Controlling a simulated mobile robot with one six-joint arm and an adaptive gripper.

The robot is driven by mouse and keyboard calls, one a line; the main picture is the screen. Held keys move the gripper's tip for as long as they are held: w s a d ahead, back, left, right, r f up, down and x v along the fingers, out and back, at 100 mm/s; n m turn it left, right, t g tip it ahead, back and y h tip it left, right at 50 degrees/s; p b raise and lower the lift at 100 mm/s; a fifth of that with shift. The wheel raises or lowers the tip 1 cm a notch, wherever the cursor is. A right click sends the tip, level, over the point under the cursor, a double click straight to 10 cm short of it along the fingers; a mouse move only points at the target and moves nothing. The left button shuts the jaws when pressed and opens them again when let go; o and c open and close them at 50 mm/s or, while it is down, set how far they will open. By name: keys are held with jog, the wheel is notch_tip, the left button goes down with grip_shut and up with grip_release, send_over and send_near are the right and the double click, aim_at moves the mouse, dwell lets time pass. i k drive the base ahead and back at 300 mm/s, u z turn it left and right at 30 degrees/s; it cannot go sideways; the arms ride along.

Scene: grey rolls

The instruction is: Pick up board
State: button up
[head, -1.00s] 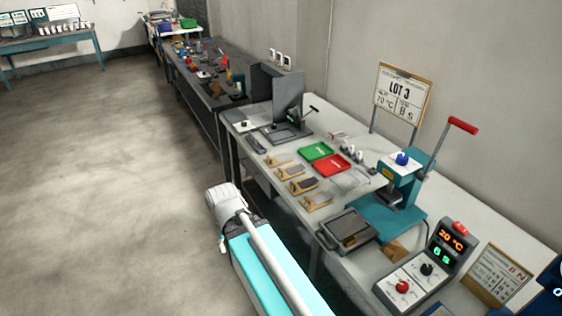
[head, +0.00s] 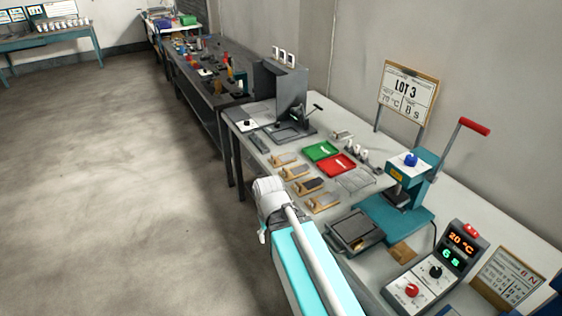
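Several small tan boards with grey or dark tops lie in a row along the front of the light bench. I see one at the back (head: 284,159), two in the middle (head: 295,172) (head: 309,186) and one at the front (head: 323,203). I cannot tell which one is meant. My white and turquoise arm rises from the bottom of the head view, and its rounded white joint is just left of the front boards. No gripper fingers show.
A green tray (head: 321,151) and a red tray (head: 337,164) lie behind the boards. A dark flat tray (head: 355,229) and a teal lever press (head: 425,165) stand to the right. A control box (head: 437,271) is at the front right. Open floor (head: 110,190) is on the left.

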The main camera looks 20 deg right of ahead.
aim_at(280, 160)
jog(key=z, duration=0.1)
jog(key=i, duration=1)
jog(key=u, duration=0.05)
